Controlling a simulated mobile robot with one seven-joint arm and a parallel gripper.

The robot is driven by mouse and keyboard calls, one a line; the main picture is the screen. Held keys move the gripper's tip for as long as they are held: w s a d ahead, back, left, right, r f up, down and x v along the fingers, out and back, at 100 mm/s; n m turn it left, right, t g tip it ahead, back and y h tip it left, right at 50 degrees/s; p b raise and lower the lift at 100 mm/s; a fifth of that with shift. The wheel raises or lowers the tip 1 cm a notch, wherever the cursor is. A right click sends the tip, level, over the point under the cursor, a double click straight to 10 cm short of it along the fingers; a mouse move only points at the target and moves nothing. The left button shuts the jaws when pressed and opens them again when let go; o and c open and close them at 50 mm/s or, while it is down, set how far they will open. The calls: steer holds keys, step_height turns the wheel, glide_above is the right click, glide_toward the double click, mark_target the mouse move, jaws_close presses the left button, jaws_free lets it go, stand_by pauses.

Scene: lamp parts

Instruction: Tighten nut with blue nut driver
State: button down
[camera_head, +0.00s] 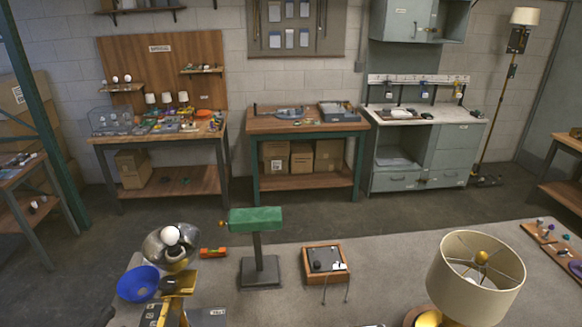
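I cannot make out a nut or a blue nut driver for certain. A lamp with a cream shade (463,282) stands at the front right of the grey worktable (390,258); a brass-coloured knob (482,257) shows inside its shade. At the front left is a metal bowl-shaped reflector (158,250) with a white bulb (171,236), above a yellow piece (181,283). A wooden tray board (538,233) with small parts and tools lies at the right edge; its handles are too small to identify.
A blue bowl (138,284), an orange level-like block (213,253), a green-topped stand (257,222) and a wooden box with a dark inset (325,262) are on the worktable. Clear surface lies between the box and the shade. Workbenches (306,125) line the back wall.

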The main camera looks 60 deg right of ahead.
steer(key=shift+f+b, duration=0.9)
steer(key=shift+f, duration=0.25)
stand_by(0.8)
stand_by(0.6)
steer(key=shift+m+p, duration=0.3)
steer(key=shift+m, duration=1.5)
steer(key=m, duration=0.3)
steer(key=shift+p, duration=0.3)
steer(key=shift+m, duration=1.9)
